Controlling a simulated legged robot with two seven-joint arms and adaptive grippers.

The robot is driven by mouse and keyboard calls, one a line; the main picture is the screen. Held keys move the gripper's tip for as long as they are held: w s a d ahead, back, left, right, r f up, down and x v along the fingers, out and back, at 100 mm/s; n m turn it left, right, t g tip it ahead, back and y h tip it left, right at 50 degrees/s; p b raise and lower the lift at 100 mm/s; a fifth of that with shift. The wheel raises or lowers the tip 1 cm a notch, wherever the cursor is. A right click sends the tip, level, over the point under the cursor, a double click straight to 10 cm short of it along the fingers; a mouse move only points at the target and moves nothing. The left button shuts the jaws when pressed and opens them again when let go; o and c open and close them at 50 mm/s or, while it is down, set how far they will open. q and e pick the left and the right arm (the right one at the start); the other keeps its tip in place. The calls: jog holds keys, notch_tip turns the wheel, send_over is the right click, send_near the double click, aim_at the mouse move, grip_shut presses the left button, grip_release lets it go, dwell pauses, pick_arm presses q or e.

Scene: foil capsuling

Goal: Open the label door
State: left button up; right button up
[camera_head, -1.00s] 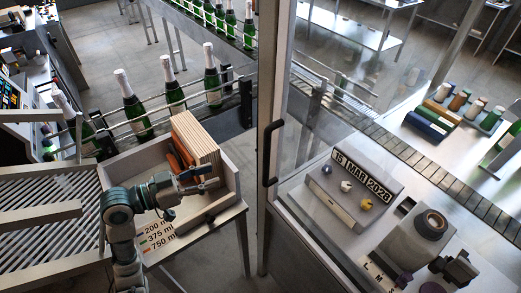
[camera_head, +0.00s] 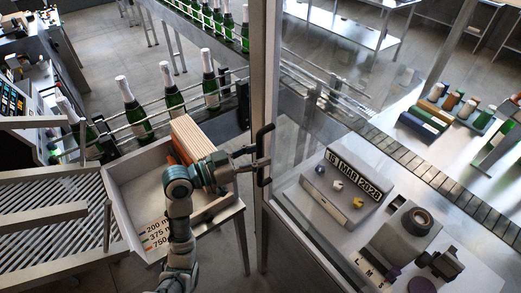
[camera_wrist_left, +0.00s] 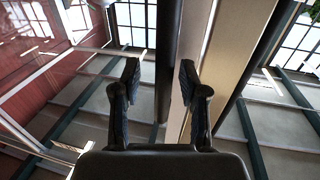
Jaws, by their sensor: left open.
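The label door is a clear glass panel (camera_head: 325,215) in a grey metal frame (camera_head: 265,60), with a black vertical handle (camera_head: 264,132) on its left post. The door looks shut. My left gripper (camera_head: 258,157) reaches in from the left and is open at the handle, its fingers close to the bar. In the left wrist view the two dark fingers (camera_wrist_left: 160,78) stand apart, with a dark upright bar (camera_wrist_left: 169,45), apparently the handle, running between them. Contact cannot be made out. My right gripper is not in view.
Left of the post stands a grey bin (camera_head: 125,200) with wooden boards (camera_head: 195,138). Green bottles (camera_head: 135,108) line a railed conveyor behind it. Behind the glass are a date block (camera_head: 355,175), a label machine (camera_head: 405,232) and several coloured rolls (camera_head: 422,122).

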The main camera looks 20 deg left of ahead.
pick_arm(q)
jog(key=shift+x, duration=0.95)
jog(key=shift+s+a, duration=0.15)
jog(key=shift+a, duration=0.55)
jog(key=shift+a+f, duration=0.1)
jog(key=shift+a, duration=0.2)
jog(key=shift+c, duration=1.1)
jog(key=shift+a, duration=0.15)
jog(key=c, duration=0.4)
jog(key=shift+s, duration=0.1)
grip_shut()
jog(key=shift+d, duration=0.35)
